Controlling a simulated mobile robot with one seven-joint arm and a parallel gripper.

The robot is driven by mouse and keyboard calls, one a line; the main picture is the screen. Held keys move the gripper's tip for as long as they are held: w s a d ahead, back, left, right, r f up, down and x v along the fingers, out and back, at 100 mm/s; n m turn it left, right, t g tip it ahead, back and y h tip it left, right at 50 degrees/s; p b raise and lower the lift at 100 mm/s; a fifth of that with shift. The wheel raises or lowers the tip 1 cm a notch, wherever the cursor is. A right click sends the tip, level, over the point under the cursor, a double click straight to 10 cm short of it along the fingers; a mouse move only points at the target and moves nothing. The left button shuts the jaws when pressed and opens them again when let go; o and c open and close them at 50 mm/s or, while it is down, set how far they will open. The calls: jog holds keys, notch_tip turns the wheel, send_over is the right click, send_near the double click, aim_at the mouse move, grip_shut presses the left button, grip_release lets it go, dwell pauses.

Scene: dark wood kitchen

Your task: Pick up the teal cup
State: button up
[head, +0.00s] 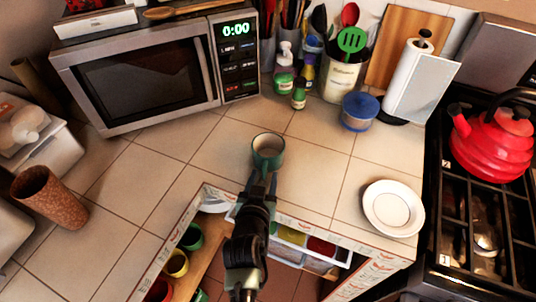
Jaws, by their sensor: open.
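The teal cup (267,152) stands upright on the tiled counter near its front edge, in the middle of the head view. Its rim is teal and its inside looks pale. My gripper (262,180) is open at the near side of the cup, with its fingers pointing toward it. The fingertips are very close to the cup's lower near side; I cannot tell whether they touch it. My arm hides part of the counter edge and the drawer below.
A microwave (150,72) stands at the back left. A white plate (393,208) lies to the right, beside the stove with a red kettle (490,145). An open drawer (310,243) is below. Counter around the cup is clear.

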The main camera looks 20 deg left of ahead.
jog(key=shift+w+a+f, duration=0.1)
jog(key=shift+w+f, duration=0.15)
jog(key=shift+w, duration=0.2)
jog(key=shift+c, duration=0.3)
grip_shut()
jog(key=shift+r, duration=0.1)
dwell(0.8)
